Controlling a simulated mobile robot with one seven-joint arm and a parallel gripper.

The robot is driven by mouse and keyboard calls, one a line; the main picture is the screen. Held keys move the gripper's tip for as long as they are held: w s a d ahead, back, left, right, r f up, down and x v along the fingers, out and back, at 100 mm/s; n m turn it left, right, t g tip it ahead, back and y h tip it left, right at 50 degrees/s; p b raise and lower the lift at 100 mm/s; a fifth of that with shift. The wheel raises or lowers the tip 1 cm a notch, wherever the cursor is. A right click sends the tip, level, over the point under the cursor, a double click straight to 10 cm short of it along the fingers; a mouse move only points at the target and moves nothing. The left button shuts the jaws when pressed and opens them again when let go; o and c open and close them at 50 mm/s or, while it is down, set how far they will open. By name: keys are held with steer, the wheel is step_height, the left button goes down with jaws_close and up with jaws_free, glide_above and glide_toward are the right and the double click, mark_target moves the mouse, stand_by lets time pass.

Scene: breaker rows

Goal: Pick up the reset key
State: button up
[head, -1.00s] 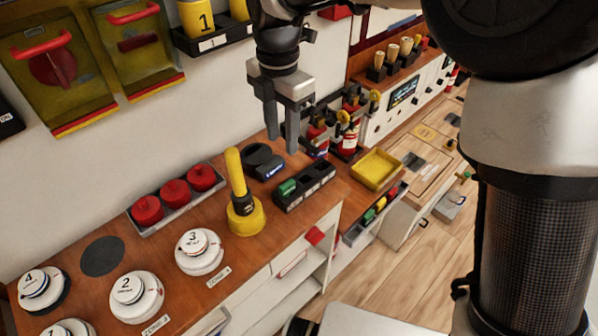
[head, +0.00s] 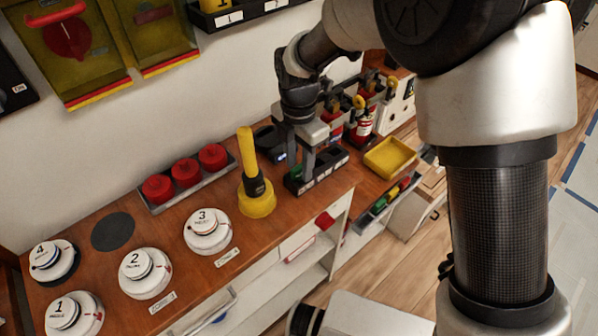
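No object is clearly readable as the reset key. A black tray (head: 330,167) with several compartments stands on the wooden counter, towards its right end. A black holder (head: 266,138) with a blue-marked piece sits just behind and left, partly covered by my gripper.
A yellow-handled tool (head: 247,160) stands upright on a yellow base left of the tray. Red knobs (head: 186,174) sit in a grey tray at the wall. Numbered white dials (head: 207,228) fill the left counter. A yellow tray (head: 390,157) and red extinguishers (head: 362,122) are to the right.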

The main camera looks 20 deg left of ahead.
steer(key=shift+f, duration=0.1)
steer(key=shift+c, duration=0.2)
jaws_close()
